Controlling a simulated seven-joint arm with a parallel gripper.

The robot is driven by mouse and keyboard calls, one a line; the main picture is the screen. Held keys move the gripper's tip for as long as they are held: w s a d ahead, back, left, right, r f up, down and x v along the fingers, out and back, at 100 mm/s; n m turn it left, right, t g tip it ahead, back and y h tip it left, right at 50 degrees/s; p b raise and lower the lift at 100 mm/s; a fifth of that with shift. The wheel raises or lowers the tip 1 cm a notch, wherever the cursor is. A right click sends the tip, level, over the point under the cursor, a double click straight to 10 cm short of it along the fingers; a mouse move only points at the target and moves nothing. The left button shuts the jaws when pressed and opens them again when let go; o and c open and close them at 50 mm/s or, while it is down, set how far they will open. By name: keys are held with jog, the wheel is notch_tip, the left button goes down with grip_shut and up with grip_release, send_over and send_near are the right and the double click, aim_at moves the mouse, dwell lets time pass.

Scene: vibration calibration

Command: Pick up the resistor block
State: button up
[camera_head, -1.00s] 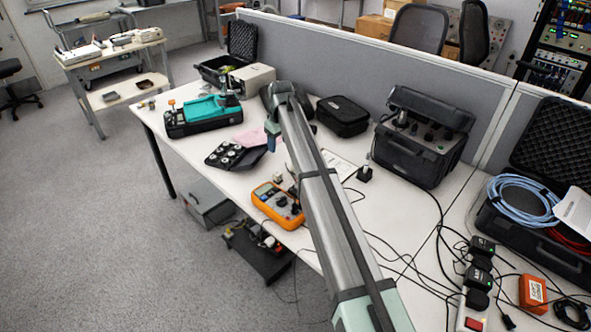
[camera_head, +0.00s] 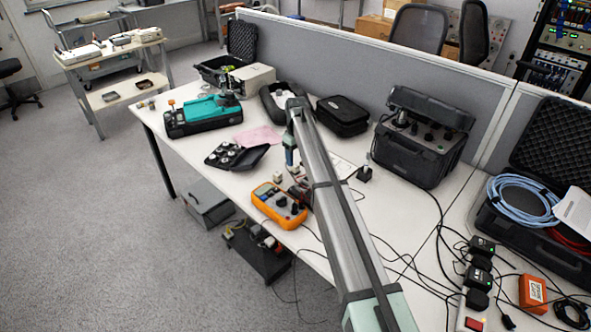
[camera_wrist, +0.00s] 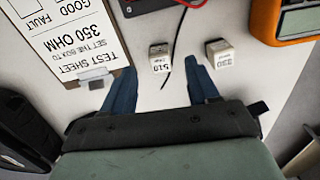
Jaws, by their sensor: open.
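Two small white resistor blocks stand on the white table in the wrist view. One block (camera_wrist: 159,58) has an upside-down label that seems to read 510. The other block (camera_wrist: 220,53), to its right, seems to read 330. A pale block also shows in the head view (camera_head: 278,177). My gripper (camera_wrist: 162,75) is open and empty, its blue fingers spread wide. The 510 block lies between the finger lines, just beyond the tips; the 330 block is beyond the right finger. In the head view, my gripper (camera_head: 290,158) points down over the table.
A clipboard with a test sheet (camera_wrist: 70,38) reading 350 OHM lies left of the blocks. An orange multimeter (camera_head: 279,205) stands near the front edge. A dark device with a red edge and a thin cable are close to the blocks. An open black case (camera_head: 236,156) lies left.

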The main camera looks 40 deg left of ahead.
aim_at(296, 165)
jog(key=shift+a+f, duration=0.15)
jog(key=shift+f, duration=1.3)
jog(key=shift+a+f, duration=0.1)
jog(key=shift+f, duration=1.3)
jog(key=c, duration=1)
